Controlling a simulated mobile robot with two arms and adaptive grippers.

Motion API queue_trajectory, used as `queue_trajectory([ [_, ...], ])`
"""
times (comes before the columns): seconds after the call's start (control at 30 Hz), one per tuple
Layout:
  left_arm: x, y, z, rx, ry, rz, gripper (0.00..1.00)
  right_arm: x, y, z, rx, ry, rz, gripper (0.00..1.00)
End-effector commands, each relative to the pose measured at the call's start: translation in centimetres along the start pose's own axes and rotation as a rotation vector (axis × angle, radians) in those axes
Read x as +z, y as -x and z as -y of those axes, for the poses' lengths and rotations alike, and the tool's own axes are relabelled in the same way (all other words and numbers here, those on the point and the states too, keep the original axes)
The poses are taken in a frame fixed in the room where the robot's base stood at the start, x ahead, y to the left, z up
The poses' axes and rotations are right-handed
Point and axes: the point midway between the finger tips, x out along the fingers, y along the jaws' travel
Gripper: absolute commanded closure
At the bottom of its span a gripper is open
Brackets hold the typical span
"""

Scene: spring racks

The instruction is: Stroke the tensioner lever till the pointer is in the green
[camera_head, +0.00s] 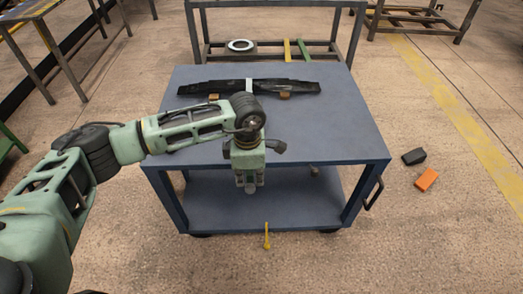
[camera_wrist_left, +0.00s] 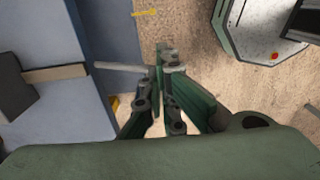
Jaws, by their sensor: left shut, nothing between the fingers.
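My left gripper (camera_head: 250,188) points down at the front edge of the blue cart. In the left wrist view its fingers (camera_wrist_left: 166,60) are shut with nothing between them. A thin grey rod (camera_wrist_left: 120,66), possibly the tensioner lever, sticks out from the cart side and ends beside the fingertips; I cannot tell if they touch. A black leaf spring (camera_head: 290,87) lies across the cart top (camera_head: 330,125) on small wooden blocks, with a pale band at its middle. I cannot make out a pointer or a green zone. My right gripper is out of view.
A black block (camera_head: 414,157) and an orange block (camera_head: 427,179) lie right of the cart. A rack (camera_head: 275,5) stands behind.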

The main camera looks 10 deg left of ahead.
Motion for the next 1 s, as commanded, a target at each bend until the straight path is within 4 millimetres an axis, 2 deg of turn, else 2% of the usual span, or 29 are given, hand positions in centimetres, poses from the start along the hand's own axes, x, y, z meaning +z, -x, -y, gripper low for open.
queue_trajectory([
  [0.03,0.0,-1.1,0.0,-0.001,0.0,-0.001,1.0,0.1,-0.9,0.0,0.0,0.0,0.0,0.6],
  [0.93,0.0,-10.2,0.1,-0.002,0.0,-0.001,1.0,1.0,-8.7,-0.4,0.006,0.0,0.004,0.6],
  [1.0,0.0,-10.7,0.1,-0.002,0.0,-0.001,1.0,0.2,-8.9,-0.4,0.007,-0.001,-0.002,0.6],
])
